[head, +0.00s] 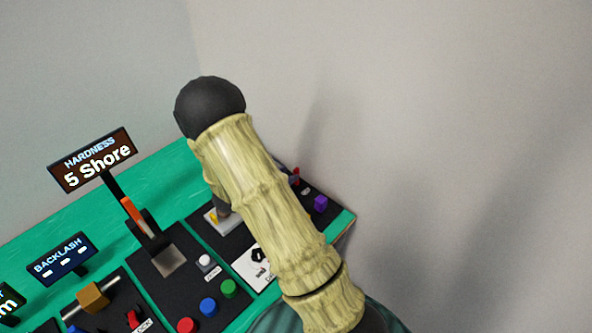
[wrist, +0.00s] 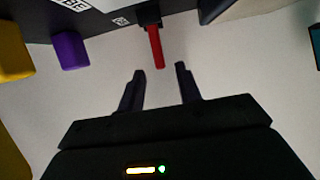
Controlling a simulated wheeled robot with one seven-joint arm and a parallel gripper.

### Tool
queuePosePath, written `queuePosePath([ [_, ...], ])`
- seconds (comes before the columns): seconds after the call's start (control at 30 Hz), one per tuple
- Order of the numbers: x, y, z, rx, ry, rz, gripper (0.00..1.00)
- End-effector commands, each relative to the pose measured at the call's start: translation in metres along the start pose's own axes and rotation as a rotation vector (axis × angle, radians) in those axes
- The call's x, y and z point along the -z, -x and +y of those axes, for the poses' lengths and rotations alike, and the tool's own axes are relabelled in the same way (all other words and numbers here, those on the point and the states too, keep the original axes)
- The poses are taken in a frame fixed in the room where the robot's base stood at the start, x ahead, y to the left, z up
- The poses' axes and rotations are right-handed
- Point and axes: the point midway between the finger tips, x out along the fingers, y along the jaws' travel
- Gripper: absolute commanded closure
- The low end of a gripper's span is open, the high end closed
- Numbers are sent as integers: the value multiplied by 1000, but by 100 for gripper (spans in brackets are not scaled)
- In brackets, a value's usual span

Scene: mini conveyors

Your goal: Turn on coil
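No label reading "coil" can be made out in either view. A red lever (wrist: 156,47) on a dark panel points toward my gripper in the wrist view. It also shows in the head view (head: 295,177) at the panel's far right, partly behind my arm. My gripper (wrist: 159,69) is open and empty. Its two dark fingers are spread, with the lever's tip about level with the gap between the fingertips; I cannot tell the depth between them. In the head view my arm hides the gripper.
A purple knob (wrist: 70,50) is left of the lever, with a yellow block (wrist: 14,52) farther left. The green console (head: 165,170) carries a HARDNESS display (head: 92,160), a BACKLASH display (head: 62,258), and red, blue and green buttons. A plain wall stands behind.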

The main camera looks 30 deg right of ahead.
Motion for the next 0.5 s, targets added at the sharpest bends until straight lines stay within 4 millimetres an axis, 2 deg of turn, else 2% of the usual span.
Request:
queuePosePath([
  [0.1,0,-22,1,-4,1,0,65],
  [0.23,0,-40,1,-3,0,0,65],
  [0.5,0,-53,0,0,-1,0,65],
])
